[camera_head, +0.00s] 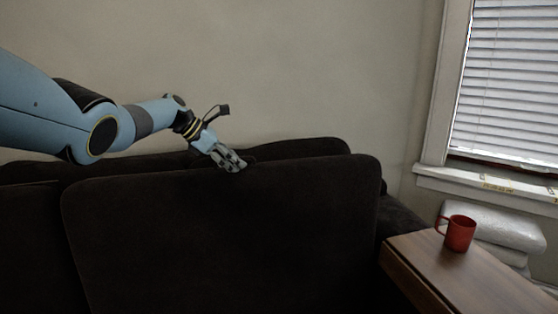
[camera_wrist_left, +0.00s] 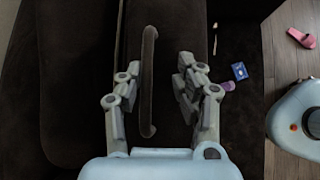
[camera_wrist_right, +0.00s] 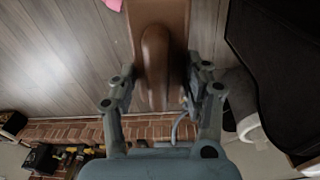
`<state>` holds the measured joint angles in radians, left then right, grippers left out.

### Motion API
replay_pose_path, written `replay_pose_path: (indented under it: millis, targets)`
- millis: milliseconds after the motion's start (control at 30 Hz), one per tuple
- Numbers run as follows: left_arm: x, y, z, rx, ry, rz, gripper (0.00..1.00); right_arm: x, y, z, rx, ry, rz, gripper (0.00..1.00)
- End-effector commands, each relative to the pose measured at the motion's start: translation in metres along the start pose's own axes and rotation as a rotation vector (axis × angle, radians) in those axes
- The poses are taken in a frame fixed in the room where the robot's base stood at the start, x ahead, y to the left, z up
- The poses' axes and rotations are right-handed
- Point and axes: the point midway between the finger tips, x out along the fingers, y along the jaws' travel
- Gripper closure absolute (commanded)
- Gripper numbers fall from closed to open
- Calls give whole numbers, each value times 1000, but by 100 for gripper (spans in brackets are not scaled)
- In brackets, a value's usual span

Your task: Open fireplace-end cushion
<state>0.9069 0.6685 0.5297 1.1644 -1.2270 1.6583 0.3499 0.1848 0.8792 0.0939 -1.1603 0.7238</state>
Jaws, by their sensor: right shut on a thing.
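A dark brown sofa back cushion (camera_head: 220,235) stands upright in the head view, with another dark cushion top (camera_head: 310,147) behind it. My left gripper (camera_head: 236,164) is at the cushion's top edge. In the left wrist view its fingers (camera_wrist_left: 152,88) are spread on either side of a thin dark upright strip (camera_wrist_left: 148,100), with gaps on both sides. My right gripper (camera_wrist_right: 160,80) shows only in the right wrist view, shut on a smooth brown thing (camera_wrist_right: 154,58). The fireplace itself is not in the head view; a brick edge (camera_wrist_right: 60,131) shows in the right wrist view.
A red mug (camera_head: 459,234) stands on a wooden table (camera_head: 440,270) at right. White packages (camera_head: 500,228) lie under the window. A blue card (camera_wrist_left: 239,71), a purple item (camera_wrist_left: 228,86) and a thin stick (camera_wrist_left: 215,40) lie on the dark seat. A pink item (camera_wrist_left: 301,38) is on the floor.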

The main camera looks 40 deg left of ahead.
Motion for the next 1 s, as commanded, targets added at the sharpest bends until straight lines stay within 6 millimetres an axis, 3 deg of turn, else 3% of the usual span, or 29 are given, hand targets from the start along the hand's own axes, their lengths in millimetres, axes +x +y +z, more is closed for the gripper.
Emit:
replay_pose_path:
  millis: [167, 400, 533, 700, 1000]
  targets:
    - [-25, 0, -2, 6, 5, 1, 66, 0, 0, 0, 0, 0, 0, 92]
    - [-81, 1, -1, 5, 4, 4, 66, 0, 0, 0, 0, 0, 0, 92]
    - [-102, 1, 0, 3, 3, 3, 66, 0, 0, 0, 0, 0, 0, 92]
    - [-114, 1, 1, 2, 0, 2, 66, 0, 0, 0, 0, 0, 0, 92]
    - [-114, 1, 2, 2, -1, 2, 66, 0, 0, 0, 0, 0, 0, 92]
